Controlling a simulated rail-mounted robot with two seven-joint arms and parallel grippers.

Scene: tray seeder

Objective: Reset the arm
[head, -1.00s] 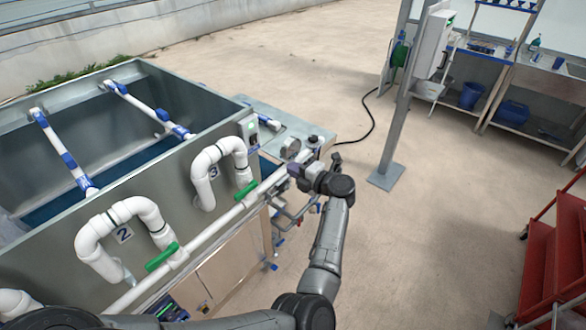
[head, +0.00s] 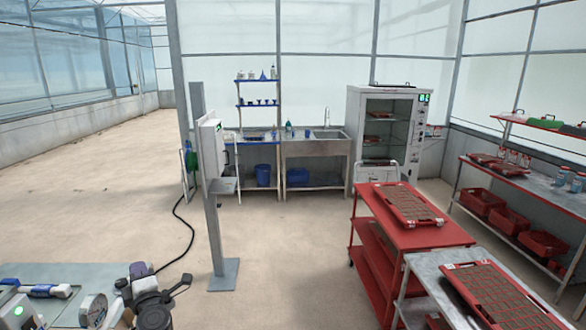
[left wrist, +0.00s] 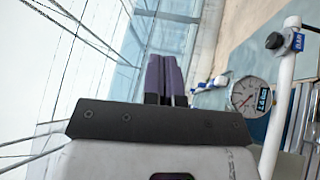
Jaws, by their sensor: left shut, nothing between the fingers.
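My left gripper (head: 138,270) is at the lower left of the head view, beside a round pressure gauge (head: 93,310). In the left wrist view its two purple fingers (left wrist: 163,76) are pressed together with nothing between them. The gauge (left wrist: 244,95) shows there to the right of the fingers, apart from them, near a white pipe (left wrist: 284,100). My right gripper is in neither current view.
A grey post (head: 214,215) with a control box stands beyond the gripper, its black cable on the floor. A red cart (head: 415,236) and a metal table (head: 415,266) hold seed trays at the right. Open floor (head: 290,260) lies between.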

